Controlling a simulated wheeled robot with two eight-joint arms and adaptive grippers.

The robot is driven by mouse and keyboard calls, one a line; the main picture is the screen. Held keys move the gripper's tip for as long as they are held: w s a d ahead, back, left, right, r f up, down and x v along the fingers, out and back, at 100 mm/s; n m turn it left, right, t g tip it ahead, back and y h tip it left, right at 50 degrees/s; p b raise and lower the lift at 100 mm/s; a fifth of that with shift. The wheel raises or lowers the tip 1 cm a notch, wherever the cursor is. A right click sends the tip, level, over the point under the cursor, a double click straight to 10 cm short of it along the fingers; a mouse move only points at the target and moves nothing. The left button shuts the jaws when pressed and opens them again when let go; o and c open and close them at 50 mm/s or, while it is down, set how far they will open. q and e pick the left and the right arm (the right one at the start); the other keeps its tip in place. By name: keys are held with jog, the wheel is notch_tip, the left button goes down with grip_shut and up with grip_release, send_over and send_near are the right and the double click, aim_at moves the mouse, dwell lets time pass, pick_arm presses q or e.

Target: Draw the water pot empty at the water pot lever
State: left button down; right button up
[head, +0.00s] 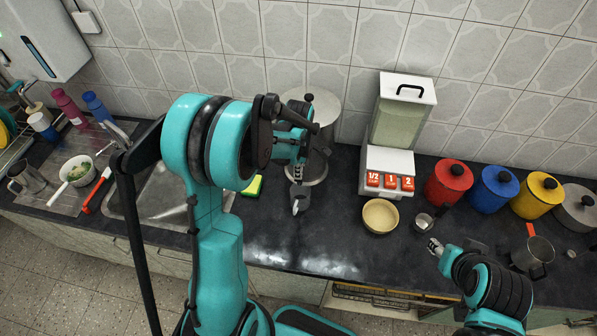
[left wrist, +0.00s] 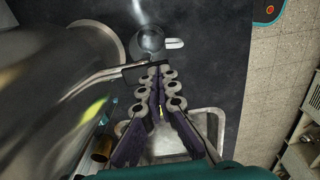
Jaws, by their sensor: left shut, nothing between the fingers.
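The steel water pot (head: 326,105) stands against the wall, partly hidden behind my left arm in the head view. In the left wrist view its shiny body (left wrist: 60,75) fills the left side. A thin tap part with a dark end (left wrist: 128,72), seemingly the lever, reaches from it to my left fingertips; I cannot tell whether they touch. My left gripper (left wrist: 161,72) is shut and empty; it also shows in the head view (head: 298,170). A small steel vessel (left wrist: 150,42) is just beyond the fingertips. My right gripper (head: 435,247) hangs over the counter's front right; its opening is unclear.
Right of the pot stand a dispenser (head: 390,160), a tan bowl (head: 380,216) and a red canister (head: 449,183) among several. The counter front in the middle is clear.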

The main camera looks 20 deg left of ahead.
pick_arm(q)
jog(key=shift+s+d+f+t+y+b, duration=0.15)
jog(key=shift+s+f+t+b, duration=0.2)
jog(key=shift+t+b, duration=0.2)
jog(key=shift+s+f+t+y+b, duration=0.2)
jog(key=shift+f+t+b, duration=0.15)
jog(key=shift+t+b, duration=0.2)
jog(key=shift+s+d+f+b, duration=0.1)
jog(key=shift+s+f+b, duration=0.15)
jog(key=shift+b, duration=0.25)
jog(key=shift+w+r, duration=0.1)
dwell(6.3)
